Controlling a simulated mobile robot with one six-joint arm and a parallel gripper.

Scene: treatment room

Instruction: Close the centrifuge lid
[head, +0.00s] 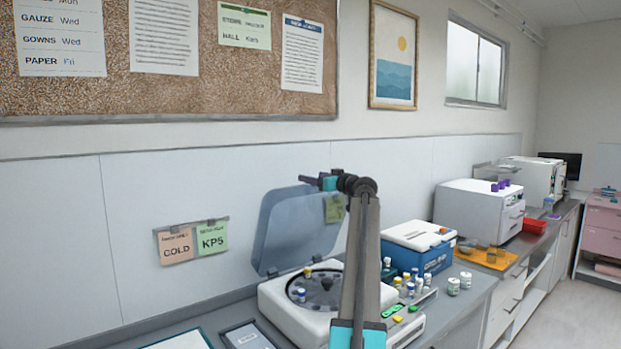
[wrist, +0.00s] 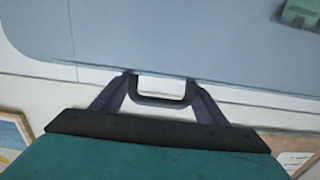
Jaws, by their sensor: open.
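The centrifuge (head: 275,308) is a white bench unit with a dark round rotor in its open bowl. Its translucent blue-grey lid (head: 285,225) stands up, tilted back toward the wall; it also fills the top of the wrist view (wrist: 160,40). A dark loop handle (wrist: 162,101) sits at the lid's edge. My gripper (head: 312,181) is at the top edge of the lid. In the wrist view my gripper (wrist: 160,82) is open, with one dark finger on each side of the handle. I cannot tell whether the fingers touch it.
Small vials (head: 388,263) and a blue box with a white lid (head: 412,250) stand right of the centrifuge. Farther right are an orange tray (head: 492,261) and a white machine (head: 470,212). The wall (head: 110,220) is close behind the lid.

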